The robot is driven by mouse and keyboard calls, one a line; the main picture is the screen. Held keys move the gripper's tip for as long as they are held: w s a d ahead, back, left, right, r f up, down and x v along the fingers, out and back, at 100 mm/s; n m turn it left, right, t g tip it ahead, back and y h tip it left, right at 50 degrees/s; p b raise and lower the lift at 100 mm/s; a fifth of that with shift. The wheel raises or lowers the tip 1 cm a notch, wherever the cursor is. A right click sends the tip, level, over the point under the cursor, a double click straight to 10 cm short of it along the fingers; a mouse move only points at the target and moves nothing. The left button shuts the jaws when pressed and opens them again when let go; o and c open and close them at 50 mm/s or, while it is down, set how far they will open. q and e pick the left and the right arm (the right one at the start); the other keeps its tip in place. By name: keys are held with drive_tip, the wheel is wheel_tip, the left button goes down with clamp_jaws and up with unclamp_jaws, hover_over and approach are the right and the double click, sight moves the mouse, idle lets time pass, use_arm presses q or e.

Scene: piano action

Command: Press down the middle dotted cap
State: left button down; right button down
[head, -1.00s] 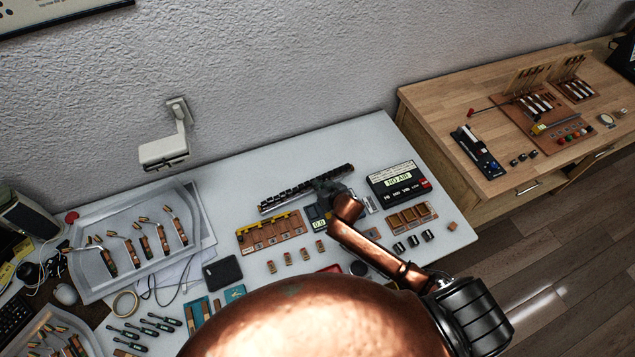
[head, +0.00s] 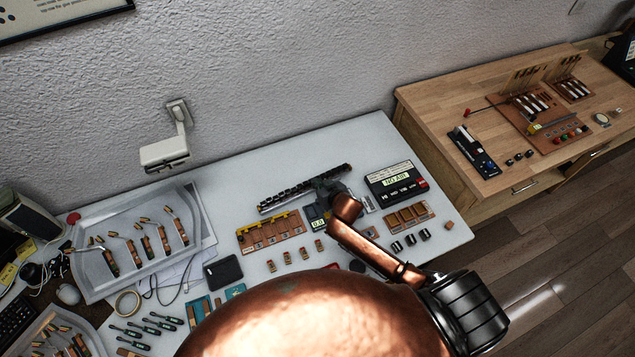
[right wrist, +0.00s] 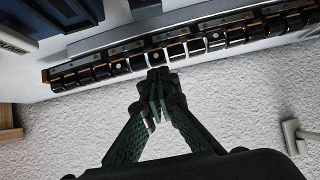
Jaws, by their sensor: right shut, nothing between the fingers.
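A long rail of dark glossy caps (head: 290,194) lies at the back of the white table. In the right wrist view the row of caps (right wrist: 100,72) runs across the top, and some caps carry a small pale dot. One dotted cap (right wrist: 157,57) sits near the middle of the row. My right gripper (right wrist: 157,76) is shut and empty, its green-black fingertips right at this cap. I cannot tell whether they touch it. In the head view my right gripper (head: 328,187) is at the rail, partly hidden by my arm. My left gripper is not in view.
A black box (head: 395,182) reading "NO AIR" stands right of the rail. A small meter (head: 317,220) and an orange-brown tray (head: 270,236) sit in front of it. The wall is close behind the table. A grey tray (head: 108,285) with hammer-like parts is at left.

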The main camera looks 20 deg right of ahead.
drive_tip(key=s+r+p, duration=0.5)
drive_tip(key=s+r, duration=0.2)
drive_tip(key=r, duration=0.4)
drive_tip(key=shift+d, duration=0.2)
drive_tip(key=shift+f, duration=0.1)
